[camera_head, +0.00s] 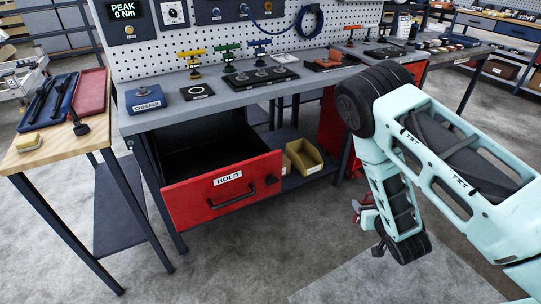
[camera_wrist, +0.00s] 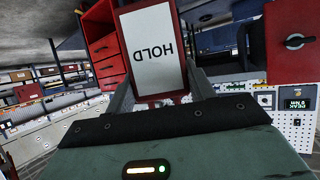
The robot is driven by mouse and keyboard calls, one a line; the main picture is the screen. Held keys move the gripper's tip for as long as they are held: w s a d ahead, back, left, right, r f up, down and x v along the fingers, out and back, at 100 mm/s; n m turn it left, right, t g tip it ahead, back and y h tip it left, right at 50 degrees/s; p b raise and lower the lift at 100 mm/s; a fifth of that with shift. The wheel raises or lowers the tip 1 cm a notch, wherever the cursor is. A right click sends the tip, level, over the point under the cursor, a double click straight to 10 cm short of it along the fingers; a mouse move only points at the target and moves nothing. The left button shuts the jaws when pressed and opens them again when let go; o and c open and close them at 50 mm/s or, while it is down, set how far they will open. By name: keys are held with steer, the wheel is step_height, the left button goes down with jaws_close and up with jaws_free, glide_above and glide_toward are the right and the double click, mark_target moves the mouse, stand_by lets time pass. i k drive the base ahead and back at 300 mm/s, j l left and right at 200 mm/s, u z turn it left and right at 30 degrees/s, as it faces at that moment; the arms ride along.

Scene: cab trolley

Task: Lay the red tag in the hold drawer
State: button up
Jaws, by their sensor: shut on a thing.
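The red tag (camera_wrist: 152,45), with a white label reading HOLD, is between the fingers of my gripper (camera_wrist: 161,88) in the wrist view. In the head view my gripper (camera_head: 366,212) hangs low at the right, in front of the bench, with only a small bit of red showing at it. The hold drawer (camera_head: 222,192) has a red front, a white HOLD label and a dark handle. It is pulled out under the bench's left part, and its dark inside looks empty. My gripper is to the right of the drawer, apart from it.
The grey bench top (camera_head: 213,109) above the drawer bears coloured fixtures and a blue checker box (camera_head: 145,99). A yellow bin (camera_head: 304,157) sits on the lower shelf right of the drawer. A wooden side table (camera_head: 50,140) stands at the left. The floor in front is clear.

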mark_target(205, 158)
steer(key=j+z, duration=0.35)
steer(key=j, duration=0.2)
steer(key=j+z, duration=0.4)
steer(key=k+j+z, duration=0.2)
steer(key=j+z, duration=0.15)
steer(key=j, duration=0.25)
